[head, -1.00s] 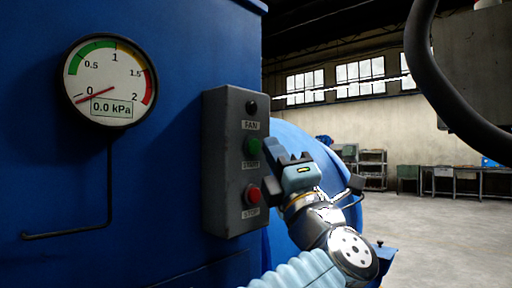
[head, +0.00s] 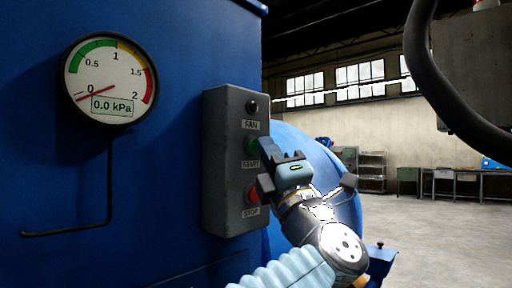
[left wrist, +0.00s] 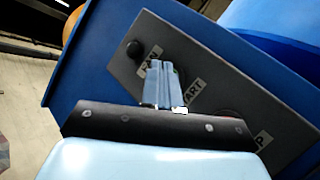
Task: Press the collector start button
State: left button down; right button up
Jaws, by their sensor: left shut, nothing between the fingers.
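A grey control box (head: 222,165) stands on the blue machine wall. It carries a dark round knob or lamp (head: 251,107) above the FAN label, a green START button (head: 250,146) and a red STOP button (head: 251,194). My left gripper (head: 264,148) is shut and empty, its fingertips at the right edge of the green button. In the left wrist view the closed fingers (left wrist: 164,82) point at the box and cover most of the green button. I cannot tell whether they touch it. My right gripper is not in view.
A round pressure gauge (head: 110,80) on the wall reads 0.0 kPa. A blue rounded housing (head: 335,185) lies behind my arm. A thick black hose (head: 428,80) hangs at the right. Benches (head: 465,180) stand far back beyond open floor.

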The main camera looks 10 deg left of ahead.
pick_arm(q)
jog(key=shift+w+a, duration=0.15)
jog(key=shift+a, duration=0.1)
dwell(0.5)
jog(key=shift+d, duration=0.1)
jog(key=shift+s+d+b, duration=0.35)
jog(key=shift+s+d, duration=0.15)
jog(key=shift+d, duration=0.1)
jog(key=s+d, duration=0.1)
jog(key=d, duration=0.1)
jog(key=s+d, duration=0.2)
dwell(0.5)
dwell(0.6)
